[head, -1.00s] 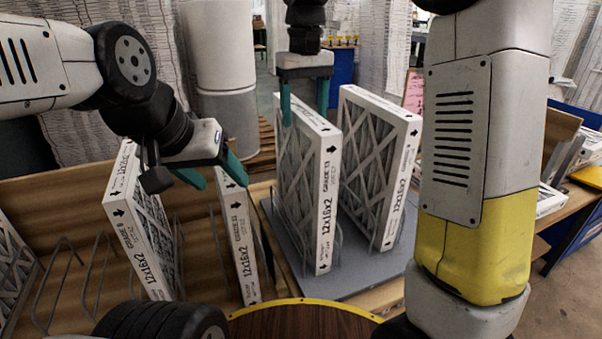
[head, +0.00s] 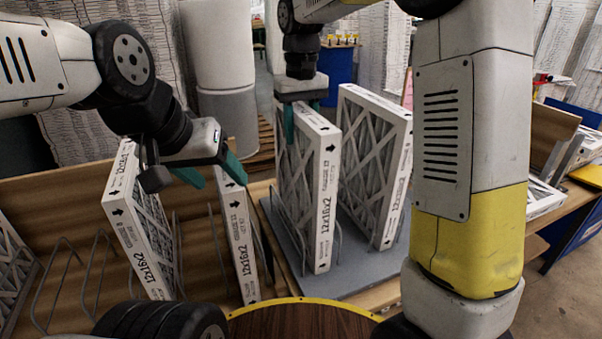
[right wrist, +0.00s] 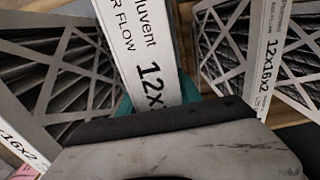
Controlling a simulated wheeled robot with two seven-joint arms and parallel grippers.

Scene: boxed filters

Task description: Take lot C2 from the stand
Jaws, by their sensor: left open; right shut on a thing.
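Two white-framed pleated filters stand upright between wire dividers on a grey board (head: 350,280). No lot mark reading C2 is legible to me. My right gripper (head: 301,125) is shut on the top edge of the left filter (head: 326,200), which still stands on the board. In the right wrist view its printed edge (right wrist: 145,50) runs between the teal fingers, with a filter on either side. The other filter on the board (head: 375,165) stands just to the right. My left gripper (head: 217,176) is open and empty, above the wooden rack's filters.
A wooden rack (head: 70,195) at left holds a tilted filter (head: 140,220), a narrow-looking one (head: 238,235) and a cut-off one (head: 15,275), with wire dividers (head: 90,275) between. My right arm hides part of the right side. More filters (head: 543,200) lie at far right.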

